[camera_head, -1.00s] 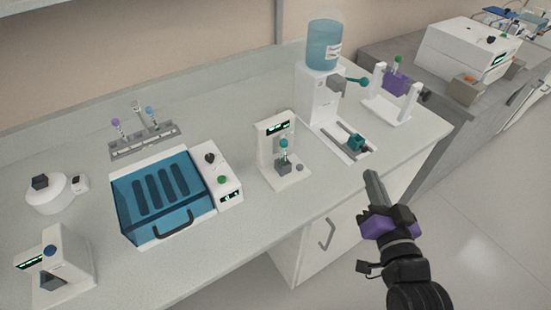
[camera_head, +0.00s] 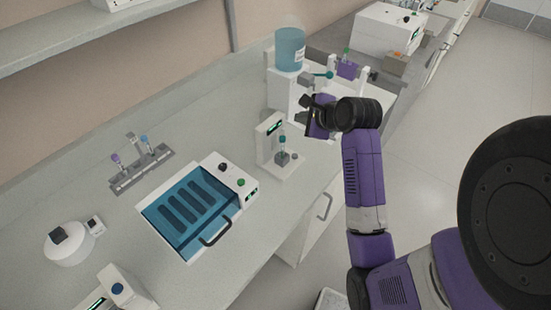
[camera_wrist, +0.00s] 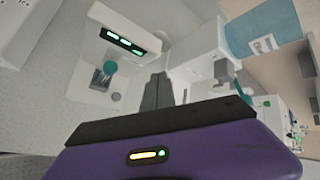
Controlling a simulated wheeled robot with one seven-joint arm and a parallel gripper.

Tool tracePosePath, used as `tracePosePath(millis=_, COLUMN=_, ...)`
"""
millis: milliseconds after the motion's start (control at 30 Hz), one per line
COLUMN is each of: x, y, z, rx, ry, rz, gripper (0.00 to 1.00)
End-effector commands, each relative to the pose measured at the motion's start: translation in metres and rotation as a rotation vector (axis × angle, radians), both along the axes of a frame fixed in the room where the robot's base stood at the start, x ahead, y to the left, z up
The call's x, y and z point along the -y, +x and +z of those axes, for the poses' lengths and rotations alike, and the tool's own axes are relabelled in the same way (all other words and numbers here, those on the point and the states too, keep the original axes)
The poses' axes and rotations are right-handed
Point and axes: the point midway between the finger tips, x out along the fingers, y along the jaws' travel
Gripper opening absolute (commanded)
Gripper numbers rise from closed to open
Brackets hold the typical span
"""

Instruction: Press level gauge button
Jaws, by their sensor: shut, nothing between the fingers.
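The level gauge (camera_head: 266,140) is a white device with a green-lit display, standing at the bench's front edge. A tube with a teal cap (camera_head: 282,142) stands upright in it. Its round grey button (camera_head: 294,156) is on the base beside the tube. In the wrist view the gauge (camera_wrist: 90,62) is at upper left, with the button (camera_wrist: 116,97) near the grey fingers. My gripper (camera_wrist: 157,90) is shut and empty. In the head view my gripper (camera_head: 309,122) is just right of the gauge and above the base, apart from the button.
Behind the gripper stands a white dispenser with a blue water bottle (camera_head: 290,48). Left of the gauge is a white machine with a blue lid (camera_head: 190,206). A tube rack (camera_head: 142,172) stands farther back. The bench between these is clear.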

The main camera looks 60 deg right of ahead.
Motion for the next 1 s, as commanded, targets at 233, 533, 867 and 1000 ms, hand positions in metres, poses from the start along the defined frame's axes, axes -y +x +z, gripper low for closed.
tracePosePath(millis=233, x=-0.019, y=-0.007, z=-0.020, rx=0.018, ry=0.209, rz=-0.096, gripper=0.00)
tracePosePath(millis=533, x=-0.019, y=-0.007, z=-0.020, rx=0.029, ry=0.222, rz=-0.112, gripper=0.00)
tracePosePath(millis=867, x=-0.019, y=-0.006, z=-0.027, rx=0.029, ry=0.221, rz=-0.111, gripper=0.00)
tracePosePath(millis=1000, x=-0.019, y=-0.007, z=-0.038, rx=0.029, ry=0.220, rz=-0.112, gripper=0.00)
